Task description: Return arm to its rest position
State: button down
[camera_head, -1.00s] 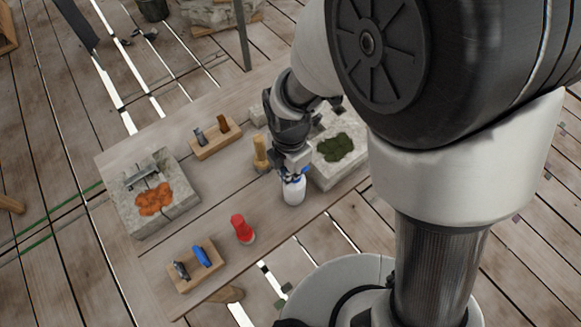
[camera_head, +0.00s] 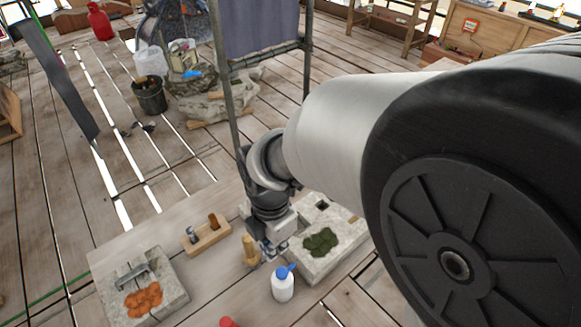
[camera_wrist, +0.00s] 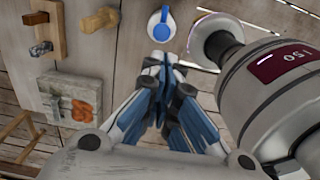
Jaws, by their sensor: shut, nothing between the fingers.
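My gripper (camera_head: 272,250) hangs over the worktable (camera_head: 215,278) in the head view, with its fingers pointing down and nothing held. In the wrist view its blue-and-grey fingers (camera_wrist: 160,65) come together at the tips. A white bottle with a blue cap (camera_head: 283,285) stands upright on the table, apart from the gripper, a little to its lower right. The bottle's blue top also shows in the wrist view (camera_wrist: 160,22), just beyond the fingertips. My arm covers the right side of the head view.
A stone block with an orange patch (camera_head: 142,299) and one with a green patch (camera_head: 320,241) stand on the table. A wooden holder (camera_head: 206,238) and an upright wooden piece (camera_head: 250,252) are near the gripper. A red object (camera_head: 229,322) is cut off below. Behind is a post frame (camera_head: 230,95).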

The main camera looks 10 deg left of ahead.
dwell(0.4)
jog(key=s+d+r+m+t+b, duration=0.1)
jog(key=d+r+m+b, duration=0.1)
jog(key=d+r+m, duration=0.35)
jog(key=d+r+m+t+b, duration=0.1)
jog(key=d+r+m, duration=0.1)
jog(key=d+m, duration=0.6)
jog(key=s+d+r+m+t+b, duration=0.1)
jog(key=s+d+m, duration=0.6)
jog(key=m, duration=0.7)
jog(key=d+t+b, duration=0.1)
jog(key=d, duration=0.1)
jog(key=shift+s+d+r+t, duration=0.2)
jog(key=shift+d+r+t, duration=0.1)
